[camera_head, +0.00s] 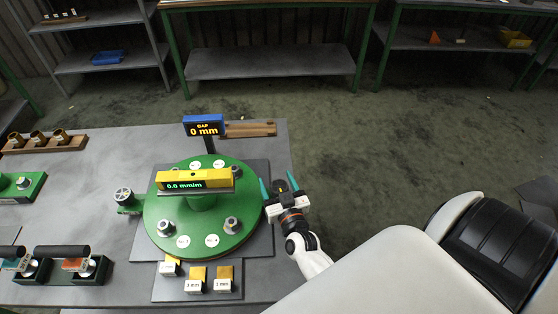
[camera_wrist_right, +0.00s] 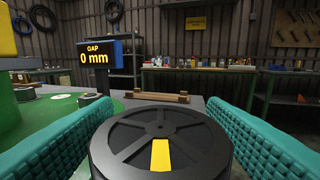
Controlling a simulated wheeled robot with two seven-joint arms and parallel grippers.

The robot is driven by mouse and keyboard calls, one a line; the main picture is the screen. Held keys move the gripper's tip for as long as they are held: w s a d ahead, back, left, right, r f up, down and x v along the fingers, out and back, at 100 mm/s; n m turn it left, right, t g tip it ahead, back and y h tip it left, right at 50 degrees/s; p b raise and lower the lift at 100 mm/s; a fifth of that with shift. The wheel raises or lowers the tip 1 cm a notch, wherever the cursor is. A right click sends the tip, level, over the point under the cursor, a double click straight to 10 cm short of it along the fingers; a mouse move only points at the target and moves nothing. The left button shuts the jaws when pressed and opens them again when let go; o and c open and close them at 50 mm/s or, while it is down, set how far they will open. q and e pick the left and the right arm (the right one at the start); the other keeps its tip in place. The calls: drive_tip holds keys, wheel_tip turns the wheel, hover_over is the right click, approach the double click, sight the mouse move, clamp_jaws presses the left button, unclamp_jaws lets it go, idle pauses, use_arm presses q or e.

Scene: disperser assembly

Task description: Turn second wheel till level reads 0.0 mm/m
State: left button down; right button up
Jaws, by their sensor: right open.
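The yellow level (camera_head: 218,177) lies across the middle of the round green plate (camera_head: 165,215), and its display reads 0.0 mm/m. A black wheel with a yellow mark (camera_wrist_right: 160,118) fills the lower middle of the right wrist view. My right gripper (camera_head: 278,185) is open at the plate's right edge, its teal fingers on either side of this black wheel. I cannot tell whether the fingers touch it. My left gripper is not in view.
A blue gap display (camera_head: 204,125) reads 0 mm behind the plate. A wooden rack (camera_head: 248,129) lies to its right. Several tagged yellow blocks (camera_head: 223,274) stand at the front. Black-handled tools (camera_head: 62,251) lie at left. The floor right of the table is clear.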

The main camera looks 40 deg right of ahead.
drive_tip(key=b+v, duration=0.2)
drive_tip(key=v, duration=1)
drive_tip(key=shift+a, duration=0.1)
